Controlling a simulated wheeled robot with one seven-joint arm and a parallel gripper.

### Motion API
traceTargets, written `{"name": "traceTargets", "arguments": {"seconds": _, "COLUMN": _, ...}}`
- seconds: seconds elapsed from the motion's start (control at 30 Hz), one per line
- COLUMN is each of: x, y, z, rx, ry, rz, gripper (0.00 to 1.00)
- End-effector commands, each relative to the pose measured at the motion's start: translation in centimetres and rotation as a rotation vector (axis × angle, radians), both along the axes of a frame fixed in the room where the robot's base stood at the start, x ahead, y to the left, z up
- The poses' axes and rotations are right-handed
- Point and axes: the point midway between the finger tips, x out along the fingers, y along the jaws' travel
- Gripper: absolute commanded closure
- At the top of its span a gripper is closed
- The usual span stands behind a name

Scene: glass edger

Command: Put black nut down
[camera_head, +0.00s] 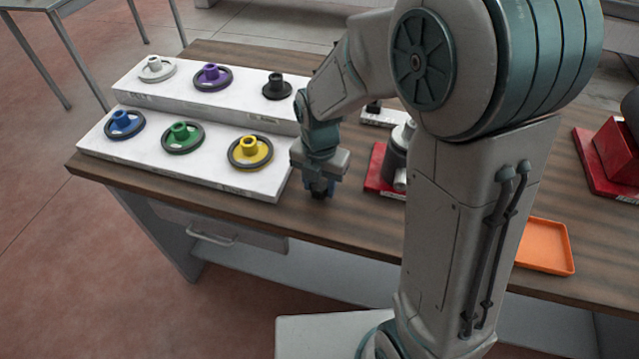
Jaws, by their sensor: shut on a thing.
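My gripper (319,190) points down just right of the lower white block, low over the wooden bench top near its front edge. It is shut on a small dark thing, taken to be the black nut, which is mostly hidden between the fingers. I cannot tell whether that thing touches the bench. A black flanged piece with an upright hub (277,86) stands at the right end of the rear white block (188,100).
The rear block also holds white (156,69) and purple (212,77) pieces. The front block (200,168) holds blue (124,124), green (183,137) and yellow (250,151) pieces. A red-based grey device (393,160) stands right of my gripper. An orange tray (545,245) lies farther right.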

Motion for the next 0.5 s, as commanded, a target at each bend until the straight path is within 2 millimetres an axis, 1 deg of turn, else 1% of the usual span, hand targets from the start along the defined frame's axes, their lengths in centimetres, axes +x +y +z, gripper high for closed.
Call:
{"name": "traceTargets", "arguments": {"seconds": 0.03, "x": -0.05, "y": -0.02, "z": -0.55, "rx": -0.001, "ry": 0.002, "rz": 0.0, "gripper": 0.88}}
{"name": "traceTargets", "arguments": {"seconds": 0.1, "x": -0.05, "y": -0.04, "z": -0.97, "rx": 0.0, "ry": 0.001, "rz": 0.0, "gripper": 0.88}}
{"name": "traceTargets", "arguments": {"seconds": 0.33, "x": 0.0, "y": -0.04, "z": -1.01, "rx": 0.0, "ry": -0.001, "rz": 0.0, "gripper": 0.88}}
{"name": "traceTargets", "arguments": {"seconds": 0.47, "x": -0.01, "y": -0.05, "z": -1.44, "rx": 0.0, "ry": -0.001, "rz": 0.0, "gripper": 0.88}}
{"name": "traceTargets", "arguments": {"seconds": 0.5, "x": -0.01, "y": -0.04, "z": -1.38, "rx": 0.0, "ry": -0.001, "rz": 0.0, "gripper": 0.55}}
